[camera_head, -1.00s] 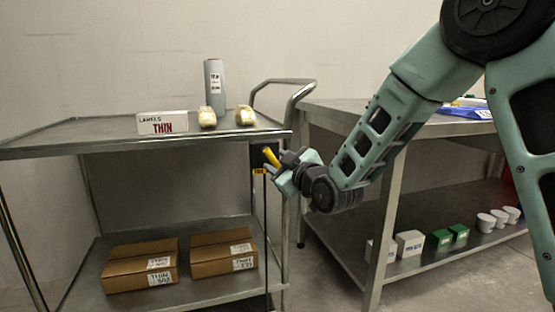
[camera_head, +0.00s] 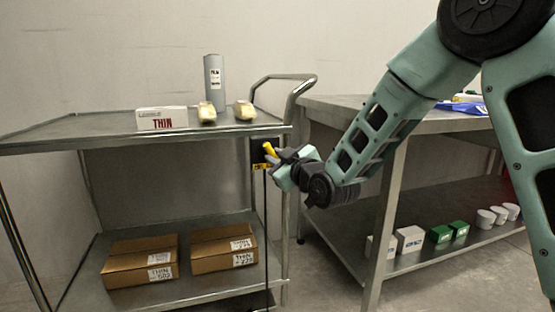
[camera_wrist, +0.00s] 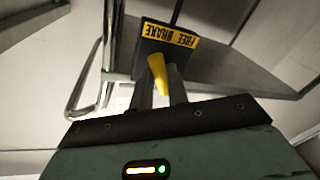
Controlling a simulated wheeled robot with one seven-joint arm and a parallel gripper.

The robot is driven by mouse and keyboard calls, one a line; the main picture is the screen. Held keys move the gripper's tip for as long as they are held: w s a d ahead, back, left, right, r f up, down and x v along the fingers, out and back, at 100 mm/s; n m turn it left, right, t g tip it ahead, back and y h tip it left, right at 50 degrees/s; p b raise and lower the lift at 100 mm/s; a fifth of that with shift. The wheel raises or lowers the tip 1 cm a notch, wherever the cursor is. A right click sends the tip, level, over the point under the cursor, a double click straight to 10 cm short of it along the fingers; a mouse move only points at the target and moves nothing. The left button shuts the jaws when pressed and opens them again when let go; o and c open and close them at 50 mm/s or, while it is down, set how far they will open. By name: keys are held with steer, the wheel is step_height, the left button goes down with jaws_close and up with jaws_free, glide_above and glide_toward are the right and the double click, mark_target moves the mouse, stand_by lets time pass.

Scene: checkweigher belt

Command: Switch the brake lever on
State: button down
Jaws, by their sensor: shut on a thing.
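The brake lever (camera_head: 267,148) is a short yellow handle on a dark box (camera_head: 257,155) at the right front post of the trolley (camera_head: 60,146). In the wrist view the yellow lever (camera_wrist: 158,72) stands between my fingers, and the box behind it carries a yellow label (camera_wrist: 171,34) reading "FREE" and "BRAKE". My gripper (camera_head: 273,157) is shut on the lever; its fingers also show in the wrist view (camera_wrist: 160,92). The part of the lever between the fingers is partly hidden in the head view.
A steel table (camera_head: 350,115) stands to the right, with small boxes and white cups (camera_head: 486,218) below.

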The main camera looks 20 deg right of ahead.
steer(key=m+b, duration=0.1)
steer(key=m, duration=0.1)
steer(key=a+m+t+b, duration=0.1)
steer(key=m, duration=0.1)
steer(key=f+m+b, duration=0.1)
steer(key=m+b, duration=0.1)
steer(key=m, duration=0.1)
steer(key=shift+a+t+h, duration=0.15)
steer(key=shift+t+h, duration=0.15)
steer(key=m, duration=0.2)
steer(key=m+h+b, duration=0.1)
steer(key=m, duration=0.1)
steer(key=shift+a+t+b, duration=0.3)
steer(key=shift+a+t, duration=0.05)
steer(key=shift+t, duration=0.05)
steer(key=shift+a+r+m+t+h+b, duration=0.15)
steer(key=shift+m+h+b, duration=0.15)
steer(key=shift+m, duration=0.65)
steer(key=shift+a+r+m+t+h+b, duration=0.15)
steer(key=shift+m+h+b, duration=0.1)
steer(key=shift+m, duration=0.7)
steer(key=c, duration=1.4)
jaws_free()
steer(key=shift+o, duration=0.2)
